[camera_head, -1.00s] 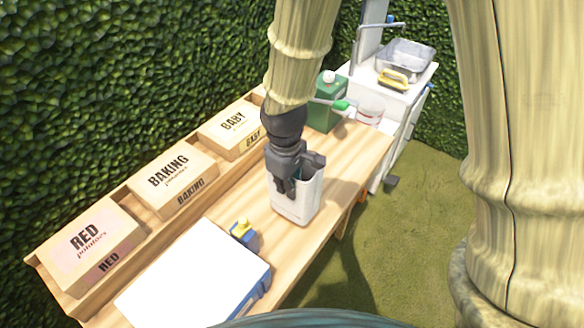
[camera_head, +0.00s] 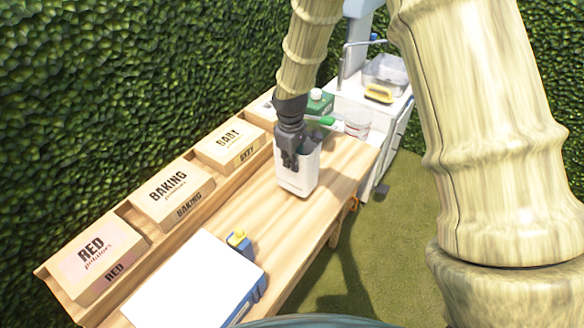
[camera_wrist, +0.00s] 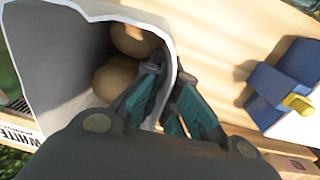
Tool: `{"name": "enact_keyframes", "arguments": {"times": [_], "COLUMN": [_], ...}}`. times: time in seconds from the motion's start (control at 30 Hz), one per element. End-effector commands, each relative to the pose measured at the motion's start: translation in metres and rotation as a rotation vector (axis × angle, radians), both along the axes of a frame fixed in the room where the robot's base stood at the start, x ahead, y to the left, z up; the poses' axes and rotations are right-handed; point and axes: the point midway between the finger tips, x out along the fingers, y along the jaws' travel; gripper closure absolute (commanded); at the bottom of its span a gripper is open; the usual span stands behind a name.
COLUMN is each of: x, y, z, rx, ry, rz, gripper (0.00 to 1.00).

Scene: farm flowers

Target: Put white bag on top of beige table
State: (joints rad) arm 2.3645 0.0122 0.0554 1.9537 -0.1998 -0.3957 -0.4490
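The white bag (camera_head: 295,180) is upright and open at the top, over the wooden beige table (camera_head: 285,222). In the wrist view the bag (camera_wrist: 60,75) fills the left side, with brown potatoes (camera_wrist: 115,72) inside. My gripper (camera_head: 291,160) is at the bag's rim. In the wrist view its fingers (camera_wrist: 166,102) pinch the bag's near wall, one on the inner side and one outside. The bag's base is near the tabletop; I cannot tell whether it touches.
Labelled boxes, RED (camera_head: 97,255), BAKING (camera_head: 172,193) and BABY (camera_head: 230,143), line the table's back. A white-topped blue object (camera_head: 190,285) lies at front left. A green container (camera_head: 320,102) and white bucket (camera_head: 357,123) stand beyond the bag. The front right tabletop is bare.

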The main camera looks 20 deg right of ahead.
Motion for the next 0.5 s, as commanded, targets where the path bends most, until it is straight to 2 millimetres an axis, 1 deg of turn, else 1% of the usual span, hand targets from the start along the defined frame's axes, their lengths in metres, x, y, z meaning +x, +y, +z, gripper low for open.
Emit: {"name": "enact_keyframes", "arguments": {"times": [0.17,0.5], "x": [0.000,0.000], "y": [-0.001,-0.001], "z": [-0.005,-0.033], "rx": [0.000,-0.001], "ry": [0.002,0.001], "rz": [0.000,0.000], "gripper": [1.00,1.00]}}
